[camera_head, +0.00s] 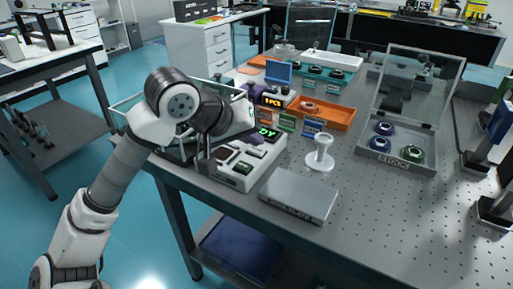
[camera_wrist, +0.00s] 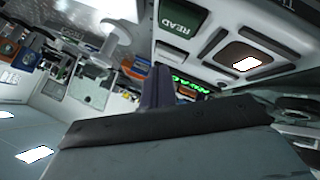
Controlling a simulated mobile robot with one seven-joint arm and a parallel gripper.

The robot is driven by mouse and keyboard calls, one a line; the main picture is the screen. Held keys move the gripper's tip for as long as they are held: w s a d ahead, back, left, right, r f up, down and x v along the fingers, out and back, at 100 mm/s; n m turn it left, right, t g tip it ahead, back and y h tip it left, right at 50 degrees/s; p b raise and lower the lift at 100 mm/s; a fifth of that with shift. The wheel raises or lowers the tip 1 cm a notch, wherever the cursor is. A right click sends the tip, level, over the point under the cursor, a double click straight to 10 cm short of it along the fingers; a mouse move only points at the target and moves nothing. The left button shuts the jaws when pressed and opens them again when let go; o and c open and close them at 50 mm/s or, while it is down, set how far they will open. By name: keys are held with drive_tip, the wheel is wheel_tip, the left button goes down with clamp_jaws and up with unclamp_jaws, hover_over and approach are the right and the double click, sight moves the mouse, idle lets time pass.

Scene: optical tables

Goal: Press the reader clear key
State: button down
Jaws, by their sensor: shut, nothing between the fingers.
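The reader (camera_head: 232,177) is a white box with dark keys and a lit green display (camera_head: 268,133), at the left edge of the table. In the wrist view a green key marked READ (camera_wrist: 180,20) and a brownish key (camera_wrist: 247,57) show on its panel. I cannot read a clear label on any key. My gripper (camera_wrist: 160,88) is shut and empty, close to the reader's panel. I cannot tell whether it touches a key.
A grey flat box (camera_head: 300,194) and a white pedestal (camera_head: 320,155) stand right of the reader. An orange tray (camera_head: 335,116) lies behind. A grey tray with a raised clear lid (camera_head: 398,158) holds ring-shaped parts. The perforated front right tabletop (camera_head: 410,215) is clear.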

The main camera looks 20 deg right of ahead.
sight(252, 151)
drive_tip(key=shift+r, duration=0.35)
drive_tip(key=shift+r+p, duration=1.05)
drive_tip(key=shift+r, duration=1.45)
